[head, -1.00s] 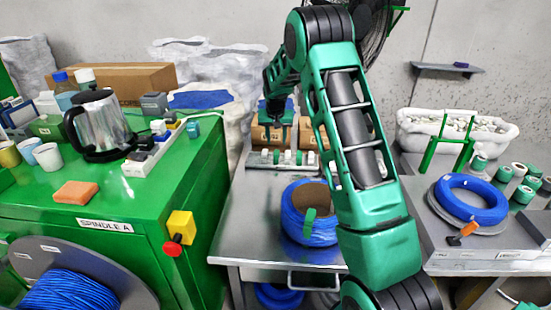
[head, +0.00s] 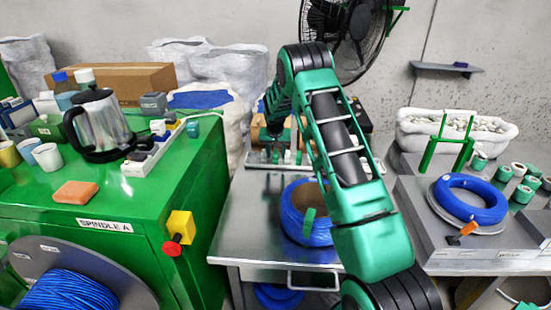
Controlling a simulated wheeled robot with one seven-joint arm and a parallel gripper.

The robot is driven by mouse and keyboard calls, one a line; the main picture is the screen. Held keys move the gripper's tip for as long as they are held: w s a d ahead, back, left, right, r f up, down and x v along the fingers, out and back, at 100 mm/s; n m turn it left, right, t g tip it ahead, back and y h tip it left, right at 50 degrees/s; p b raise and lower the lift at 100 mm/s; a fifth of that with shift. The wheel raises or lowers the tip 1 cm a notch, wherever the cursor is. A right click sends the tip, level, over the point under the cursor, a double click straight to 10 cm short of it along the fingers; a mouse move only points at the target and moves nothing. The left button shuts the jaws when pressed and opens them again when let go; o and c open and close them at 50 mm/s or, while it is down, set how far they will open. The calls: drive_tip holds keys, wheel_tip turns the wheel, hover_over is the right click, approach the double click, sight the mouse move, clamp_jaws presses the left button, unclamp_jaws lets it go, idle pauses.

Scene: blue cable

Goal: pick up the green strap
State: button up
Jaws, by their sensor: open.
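A green strap (head: 309,222) shows as a small upright piece against the blue cable coil (head: 296,232) on the metal table. My arm hides the coil's right part. My gripper (head: 279,145) is at the back of the table, low over a rack (head: 254,159) holding small green and white pieces. It is open, but its fingertips are small and hard to tell from the pieces in the rack. It is well behind the strap and apart from it.
A green cabinet (head: 180,195) with a kettle (head: 100,125) stands at the left. Another blue coil (head: 470,199) with an orange tag lies on the right bench. A fan (head: 345,35) stands behind my arm. The metal table's front left (head: 248,222) is bare.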

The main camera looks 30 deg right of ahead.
drive_tip(key=shift+f, duration=0.15)
clamp_jaws()
